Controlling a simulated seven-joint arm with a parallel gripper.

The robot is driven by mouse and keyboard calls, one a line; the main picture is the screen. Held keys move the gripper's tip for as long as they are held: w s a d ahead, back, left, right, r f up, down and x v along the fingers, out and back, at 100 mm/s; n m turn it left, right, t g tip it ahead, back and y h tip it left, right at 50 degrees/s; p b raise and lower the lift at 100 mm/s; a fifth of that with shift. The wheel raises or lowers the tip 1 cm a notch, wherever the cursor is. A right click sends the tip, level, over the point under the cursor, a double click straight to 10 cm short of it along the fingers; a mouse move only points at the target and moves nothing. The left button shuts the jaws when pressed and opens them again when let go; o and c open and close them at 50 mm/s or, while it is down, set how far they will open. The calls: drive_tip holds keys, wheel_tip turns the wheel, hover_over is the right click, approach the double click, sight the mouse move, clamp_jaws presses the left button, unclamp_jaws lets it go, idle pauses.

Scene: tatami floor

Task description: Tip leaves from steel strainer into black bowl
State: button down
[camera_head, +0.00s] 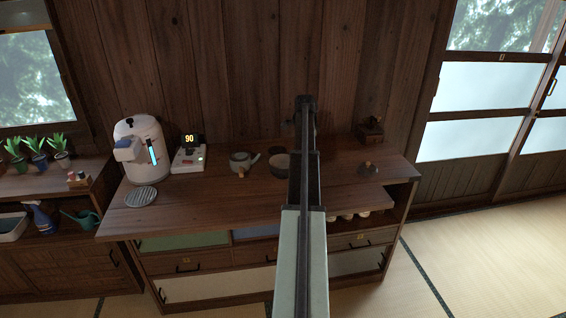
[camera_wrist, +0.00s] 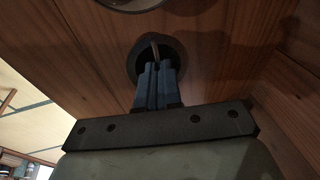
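In the wrist view, my gripper (camera_wrist: 157,68) points down at a dark round thing (camera_wrist: 136,62) on the wooden counter. Its fingers are close together, and a thin curved handle (camera_wrist: 155,48) rises at their tips, seemingly between them. I cannot tell whether the dark round thing is the black bowl or the strainer, and no leaves can be made out. In the head view, a small grey bowl-like vessel (camera_head: 278,164) stands just left of my arm. My arm hides the gripper and the counter behind it.
A handled pot (camera_head: 241,160), a scale (camera_head: 188,157) reading 90 and a white water dispenser (camera_head: 145,152) stand to the left. A round slatted plate (camera_head: 141,196) lies near the front edge. A small knobbed item (camera_head: 368,167) and wooden box (camera_head: 370,132) are to the right.

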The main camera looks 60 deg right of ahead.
drive_tip(key=shift+w+a+r+g+h, duration=0.2)
drive_tip(key=shift+w+a+g+h, duration=0.45)
drive_tip(key=shift+w+a, duration=0.3)
drive_tip(key=w+a+r+n+g+h, duration=0.1)
drive_tip(key=w+a+g+h, duration=0.3)
drive_tip(key=g+h, duration=0.1)
drive_tip(key=shift+w+a+r, duration=0.2)
drive_tip(key=shift+a+r, duration=0.05)
drive_tip(key=shift+w+a+f+g+h, duration=0.1)
drive_tip(key=shift+w+f+g+h, duration=0.1)
drive_tip(key=shift+f+h, duration=0.2)
drive_tip(key=shift+w+a+f+g+h, duration=0.15)
drive_tip(key=shift+f+h, duration=0.1)
drive_tip(key=shift+f, duration=0.15)
drive_tip(key=shift+f+g+h, duration=0.1)
drive_tip(key=shift+g+h, duration=0.3)
idle(0.4)
drive_tip(key=shift+w+a+h, duration=0.1)
drive_tip(key=shift+a+h, duration=0.1)
drive_tip(key=shift+h, duration=0.1)
drive_tip(key=shift+w+a+f+n+g+h+b, duration=0.3)
drive_tip(key=shift+w+a+n+g+h, duration=0.1)
drive_tip(key=shift+w+a+g+h, duration=0.3)
idle(0.6)
drive_tip(key=shift+w+a+r+g+h, duration=0.15)
drive_tip(key=shift+w+r+g+h, duration=0.05)
drive_tip(key=shift+r+g+h, duration=0.4)
idle(0.5)
